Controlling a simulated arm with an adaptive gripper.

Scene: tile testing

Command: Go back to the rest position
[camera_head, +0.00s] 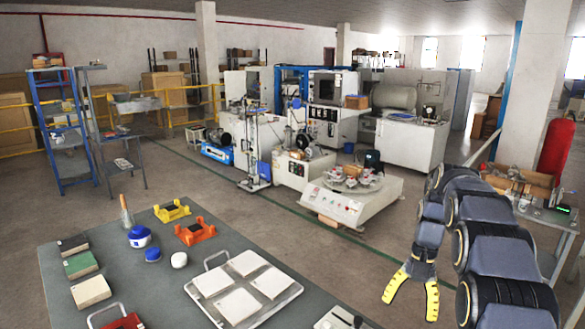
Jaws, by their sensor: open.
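My gripper (411,296) hangs at the lower right with its yellow-edged fingers spread apart and nothing between them. It points downward, to the right of the grey table (200,262). My arm rises beside it on the right. No object touches the fingers in this view.
On the table are a metal tray (198,296) with several pale tiles, a yellow holder (172,211), an orange holder (195,232), blue-and-white containers (139,237), several blocks (91,291) and a flask (126,214). A bench (552,218) stands at right. Machines stand behind.

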